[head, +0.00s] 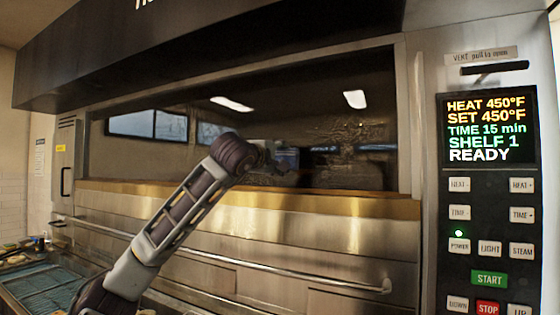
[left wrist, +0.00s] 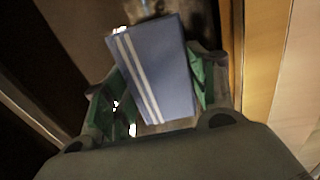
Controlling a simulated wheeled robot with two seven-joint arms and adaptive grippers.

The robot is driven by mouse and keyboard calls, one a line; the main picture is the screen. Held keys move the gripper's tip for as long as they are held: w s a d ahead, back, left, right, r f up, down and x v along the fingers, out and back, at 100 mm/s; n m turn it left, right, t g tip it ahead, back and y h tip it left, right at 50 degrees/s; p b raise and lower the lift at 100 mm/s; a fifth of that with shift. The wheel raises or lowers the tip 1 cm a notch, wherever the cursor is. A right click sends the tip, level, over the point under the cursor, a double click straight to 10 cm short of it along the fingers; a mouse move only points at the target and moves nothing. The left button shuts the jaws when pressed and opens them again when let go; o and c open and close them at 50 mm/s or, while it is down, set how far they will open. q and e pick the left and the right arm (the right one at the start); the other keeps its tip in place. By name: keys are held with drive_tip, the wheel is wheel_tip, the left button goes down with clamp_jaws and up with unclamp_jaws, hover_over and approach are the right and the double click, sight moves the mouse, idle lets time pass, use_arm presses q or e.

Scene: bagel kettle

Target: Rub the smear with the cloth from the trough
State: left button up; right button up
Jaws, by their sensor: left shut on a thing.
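My left gripper (head: 274,166) reaches up in front of the oven's dark glass window (head: 330,120). In the left wrist view the gripper (left wrist: 160,88) has its green-padded fingers on both sides of a blue cloth (left wrist: 152,68) with white stripes, and is shut on it. A faint, mottled smear (head: 350,135) shows on the glass to the right of and above the gripper. I cannot tell whether the cloth touches the glass. My right gripper is out of view.
A long rail handle (head: 300,277) crosses the steel front below the window. A control panel (head: 489,200) with a lit display stands at the right. A dark hood (head: 200,50) overhangs the window. A blue slatted surface (head: 45,287) lies at the lower left.

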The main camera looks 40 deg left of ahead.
use_arm(q)
drive_tip(key=shift+v, duration=1.1)
